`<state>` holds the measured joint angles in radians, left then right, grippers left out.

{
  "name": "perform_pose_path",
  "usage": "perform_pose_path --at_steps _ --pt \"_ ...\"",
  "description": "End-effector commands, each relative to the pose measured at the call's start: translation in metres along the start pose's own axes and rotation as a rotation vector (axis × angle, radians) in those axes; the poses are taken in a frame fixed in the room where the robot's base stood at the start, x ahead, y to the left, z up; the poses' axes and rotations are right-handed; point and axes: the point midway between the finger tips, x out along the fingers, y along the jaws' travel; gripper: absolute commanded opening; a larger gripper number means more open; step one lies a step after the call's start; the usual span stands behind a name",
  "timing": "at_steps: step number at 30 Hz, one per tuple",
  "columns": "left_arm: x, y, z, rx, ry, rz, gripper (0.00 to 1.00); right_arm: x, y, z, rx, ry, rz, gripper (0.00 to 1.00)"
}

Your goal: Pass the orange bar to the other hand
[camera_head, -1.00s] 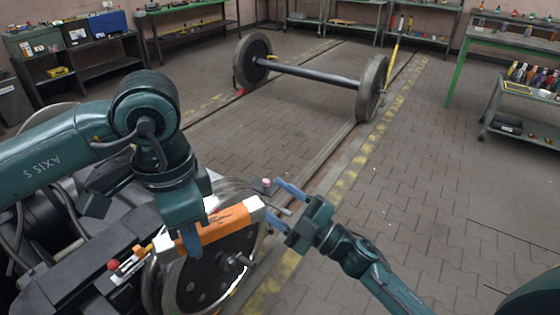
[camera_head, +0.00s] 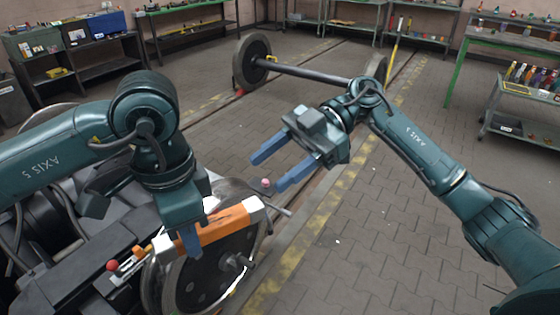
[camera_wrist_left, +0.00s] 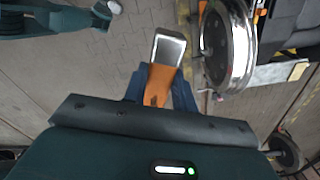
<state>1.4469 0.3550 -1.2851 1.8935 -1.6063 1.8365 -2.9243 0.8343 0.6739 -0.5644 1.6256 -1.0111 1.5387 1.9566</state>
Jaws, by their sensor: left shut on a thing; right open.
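The orange bar (camera_head: 228,228) has pale metallic ends and lies across the view in front of a wheel. My left gripper (camera_head: 190,238) is shut on the bar near its left part. In the left wrist view the bar (camera_wrist_left: 160,80) sticks out from between the blue fingers of my left gripper (camera_wrist_left: 160,92), its pale end pointing away. My right gripper (camera_head: 272,168) is open and empty, above and to the right of the bar, its blue fingers pointing left. A clear gap separates it from the bar.
The bogie wheel (camera_head: 205,280) is just below and behind the bar. Dark bogie parts (camera_head: 75,250) fill the lower left. A wheelset (camera_head: 315,73) stands on the rails further back. The paved floor at right (camera_head: 400,260) is clear.

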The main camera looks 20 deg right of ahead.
Motion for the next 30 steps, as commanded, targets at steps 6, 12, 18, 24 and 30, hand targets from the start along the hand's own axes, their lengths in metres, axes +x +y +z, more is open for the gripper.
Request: perform_pose_path --at_steps 6,12,18,24,30 --pt "0.000 0.000 0.000 0.000 0.001 0.000 0.01 0.001 -0.004 -0.003 0.096 -0.029 -0.029 0.53" --pt "0.000 0.000 0.000 0.000 0.001 0.000 0.01 0.029 -0.005 -0.002 0.098 -0.027 -0.032 0.53" --pt "0.000 0.000 0.000 0.000 0.001 0.000 0.01 0.068 -0.006 -0.002 0.096 -0.026 -0.031 0.53" --pt "0.000 0.000 0.000 0.000 0.001 0.000 0.01 0.099 -0.006 -0.001 0.096 -0.026 -0.030 0.53" --pt "0.000 0.000 0.000 0.000 0.001 0.000 0.01 0.115 -0.007 0.000 0.097 -0.027 -0.028 0.53"
